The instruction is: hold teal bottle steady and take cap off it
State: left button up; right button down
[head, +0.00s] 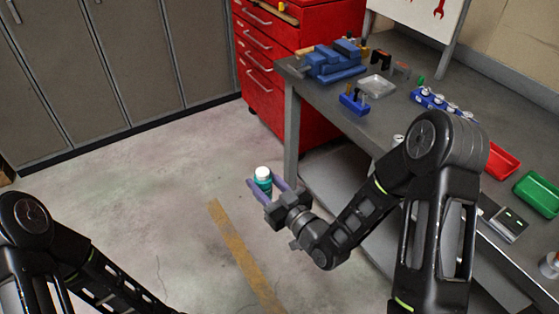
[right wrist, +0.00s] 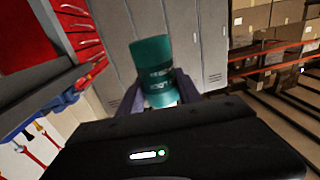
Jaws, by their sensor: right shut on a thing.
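The teal bottle (head: 262,183) has a white cap (head: 263,173) on its top in the head view. It stands roughly upright in the air, clear of the workbench. My right gripper (head: 264,188) is shut on it, with a purple finger on each side. That view looks turned over, and a little white shows at the bottle's lower end. My left arm enters at the lower left of the head view, but its gripper is out of the picture.
The grey workbench (head: 296,115) stands at the right, holding a blue vise (head: 335,64), a metal tray (head: 376,87), a red bin (head: 500,161) and a green bin (head: 538,193). A red drawer cabinet (head: 262,62) stands behind. Open floor lies left of the bottle.

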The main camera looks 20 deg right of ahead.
jog(key=s+a+f+n+g+y, duration=0.2)
jog(key=s+a+f+n+y, duration=0.1)
jog(key=a, duration=0.3)
jog(key=shift+s+a+g+y, duration=0.35)
jog(key=shift+s+g+y, duration=0.05)
jog(key=shift+s+y, duration=0.4)
pick_arm(q)
jog(key=shift+o, duration=0.3)
